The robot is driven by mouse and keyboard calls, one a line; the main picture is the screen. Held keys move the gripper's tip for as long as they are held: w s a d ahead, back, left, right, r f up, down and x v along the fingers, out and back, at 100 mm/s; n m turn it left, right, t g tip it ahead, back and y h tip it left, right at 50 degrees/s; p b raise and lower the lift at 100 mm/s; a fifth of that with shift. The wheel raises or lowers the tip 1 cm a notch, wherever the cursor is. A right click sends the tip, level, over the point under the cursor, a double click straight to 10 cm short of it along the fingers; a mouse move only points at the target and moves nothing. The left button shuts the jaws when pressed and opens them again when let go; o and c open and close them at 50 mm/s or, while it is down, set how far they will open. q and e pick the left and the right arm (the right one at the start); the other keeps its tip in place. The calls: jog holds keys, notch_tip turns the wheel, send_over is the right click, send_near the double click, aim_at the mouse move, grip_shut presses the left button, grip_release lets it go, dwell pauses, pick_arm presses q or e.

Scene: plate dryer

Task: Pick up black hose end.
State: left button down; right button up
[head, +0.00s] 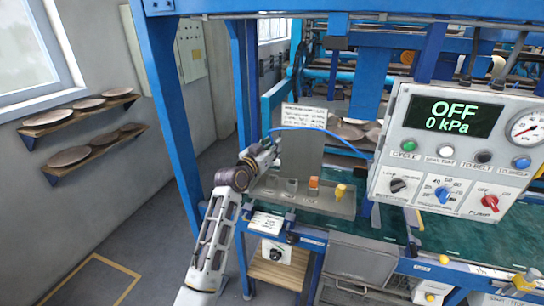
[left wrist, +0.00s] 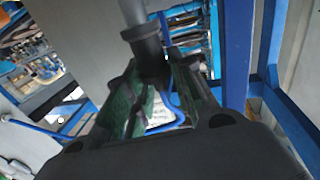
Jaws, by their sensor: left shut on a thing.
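My left gripper (head: 268,150) is at the left side of a grey upright plate above a metal tray (head: 300,200) on the bench. In the left wrist view its two green-padded fingers (left wrist: 155,88) are closed around a dark grey-black cylindrical piece, which I take for the black hose end (left wrist: 148,45). A lighter grey rod (left wrist: 132,10) extends from its top. A thin blue hose (head: 320,131) arcs from near the gripper to the right, and it also shows below the fingers in the left wrist view (left wrist: 172,108). In the head view the held piece is too small to make out. My right gripper is not in view.
An orange fitting (head: 314,183) and a yellow fitting (head: 340,191) stand in the tray. A control panel (head: 455,150) reading OFF, 0 kPa hangs at right. A blue frame post (head: 172,110) stands left of the arm. Wall shelves (head: 80,110) hold brown plates.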

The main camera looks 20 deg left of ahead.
pick_arm(q)
jog(key=shift+r, duration=0.7)
jog(key=shift+r+p, duration=0.15)
jog(key=shift+p, duration=0.45)
jog(key=shift+s+d+r+p, duration=0.1)
jog(key=shift+s+d+p, duration=0.1)
jog(key=shift+d+p, duration=0.4)
jog(key=d+f+p, duration=0.1)
jog(key=d+p, duration=0.2)
jog(key=d, duration=0.3)
jog(key=shift+d+f+p, duration=0.3)
jog(key=shift+d+p, duration=0.05)
jog(key=shift+d, duration=0.05)
